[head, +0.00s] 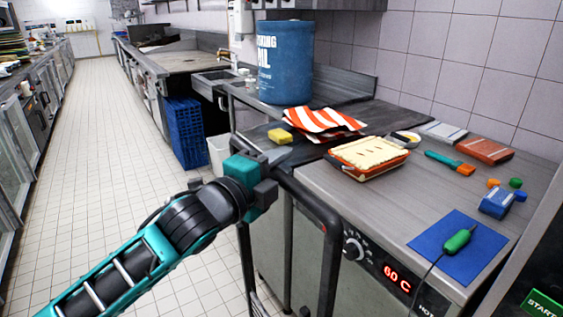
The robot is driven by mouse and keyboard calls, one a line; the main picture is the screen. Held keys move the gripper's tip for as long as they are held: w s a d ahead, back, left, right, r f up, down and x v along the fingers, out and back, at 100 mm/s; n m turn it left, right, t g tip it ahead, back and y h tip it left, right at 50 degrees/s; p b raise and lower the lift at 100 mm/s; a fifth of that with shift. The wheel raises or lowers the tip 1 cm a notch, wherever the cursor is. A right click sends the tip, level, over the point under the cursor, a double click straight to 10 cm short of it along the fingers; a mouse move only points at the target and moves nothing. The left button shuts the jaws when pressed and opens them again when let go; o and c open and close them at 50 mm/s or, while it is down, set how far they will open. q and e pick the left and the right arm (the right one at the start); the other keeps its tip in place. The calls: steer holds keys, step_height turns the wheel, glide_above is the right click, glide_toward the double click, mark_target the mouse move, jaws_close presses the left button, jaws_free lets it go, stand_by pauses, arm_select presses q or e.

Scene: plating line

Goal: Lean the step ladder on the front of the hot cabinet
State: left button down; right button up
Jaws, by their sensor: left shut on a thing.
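The step ladder (312,201) shows as a dark tubular frame with a rounded top bar and legs running down out of the picture. It stands close along the front of the hot cabinet (268,240). I cannot tell whether its top touches the cabinet edge. The cabinet is steel, with a knob and a red "60 C" display (397,278) on its front. My left gripper (266,180), teal and dark grey, is shut on the ladder's top bar. The ladder's feet are hidden or out of view. My right gripper is not in view.
A blue drum (285,62) stands behind. Blue crates (186,132) sit beyond; the tiled aisle (100,160) is clear.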

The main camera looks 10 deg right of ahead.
arm_select(q)
steer(key=shift+s+a+r, duration=0.2)
steer(key=shift+a+r, duration=0.2)
steer(key=shift+r, duration=0.2)
stand_by(0.5)
steer(key=shift+d+p, duration=0.1)
steer(key=shift+p, duration=0.4)
steer(key=shift+f+b, duration=0.75)
steer(key=shift+f, duration=0.75)
stand_by(1.9)
steer(key=shift+f, duration=0.6)
stand_by(0.3)
steer(key=shift+w+d+f, duration=0.1)
steer(key=shift+w+d, duration=0.15)
steer(key=shift+d, duration=0.45)
steer(key=shift+w+d+f, duration=0.1)
steer(key=shift+w+d, duration=0.2)
steer(key=shift+d, duration=0.45)
steer(key=shift+w+d, duration=0.25)
steer(key=shift+d, duration=0.45)
steer(key=shift+d, duration=0.15)
